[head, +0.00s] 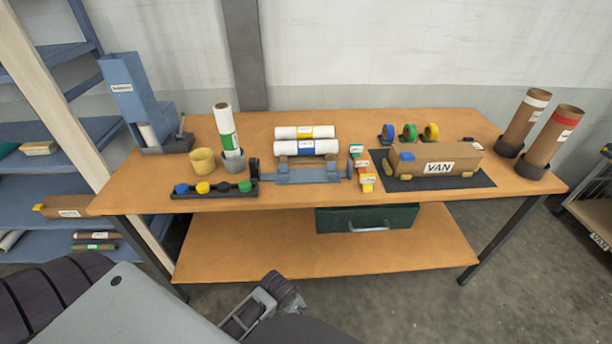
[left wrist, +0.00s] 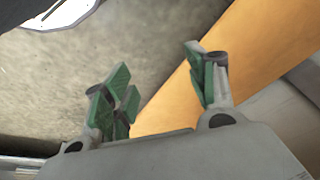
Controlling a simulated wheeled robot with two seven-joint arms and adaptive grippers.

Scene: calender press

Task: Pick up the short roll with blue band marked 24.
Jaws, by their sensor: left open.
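My left gripper (left wrist: 160,65) is open and empty in the left wrist view, with green finger pads, over the floor beside an orange-brown board edge. Part of it shows low in the head view, in front of the table and well apart from the rolls. My right gripper is not in view.
A green-banded roll (head: 226,126) stands upright left of the stand. A rack with coloured knobs (head: 203,188), small coloured blocks (head: 358,162) and a VAN box (head: 440,160) crowd the tabletop (head: 275,198). A lower shelf (head: 330,257) and green drawer (head: 367,218) sit beneath.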

